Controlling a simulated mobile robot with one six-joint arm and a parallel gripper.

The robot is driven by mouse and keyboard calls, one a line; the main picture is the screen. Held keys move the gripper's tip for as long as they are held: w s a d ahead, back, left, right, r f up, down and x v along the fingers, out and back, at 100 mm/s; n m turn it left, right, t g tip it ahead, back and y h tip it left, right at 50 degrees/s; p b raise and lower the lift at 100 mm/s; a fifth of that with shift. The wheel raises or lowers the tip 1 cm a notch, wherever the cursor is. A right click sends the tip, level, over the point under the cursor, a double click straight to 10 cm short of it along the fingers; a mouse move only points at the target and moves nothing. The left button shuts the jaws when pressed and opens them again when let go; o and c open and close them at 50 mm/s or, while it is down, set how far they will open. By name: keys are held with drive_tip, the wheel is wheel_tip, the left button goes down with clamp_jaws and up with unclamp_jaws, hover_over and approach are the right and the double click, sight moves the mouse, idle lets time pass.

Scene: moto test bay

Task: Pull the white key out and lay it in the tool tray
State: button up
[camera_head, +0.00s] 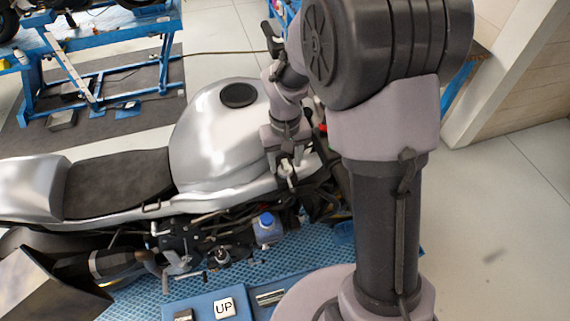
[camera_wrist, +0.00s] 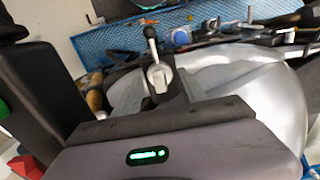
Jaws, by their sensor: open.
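The white key (camera_wrist: 160,76) shows in the wrist view just beyond my gripper's front edge, by the silver motorcycle tank. In the head view a small pale piece at my gripper (camera_head: 286,168) appears to be the same key, beside the tank's right end. My gripper is open, with the key close to its jaws; I cannot tell whether they touch it. The key's lower end and its seat are hidden. A blue tray-like surface (camera_head: 200,303) at the bottom of the head view may be the tool tray; my arm's base partly covers it.
The silver motorcycle tank (camera_head: 215,135) and black seat (camera_head: 118,183) lie left of my gripper. A black-knobbed lever (camera_wrist: 150,40) stands close behind the key. A white UP block (camera_head: 224,308) sits on the blue surface. A blue-capped bottle (camera_head: 267,228) stands below the tank.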

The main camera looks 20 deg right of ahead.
sight(285, 162)
clamp_jaws()
idle(0.3)
idle(1.1)
drive_tip(key=shift+r, duration=0.15)
drive_tip(key=shift+r+p, duration=2.15)
drive_tip(key=shift+r, duration=0.75)
drive_tip(key=shift+f, duration=0.1)
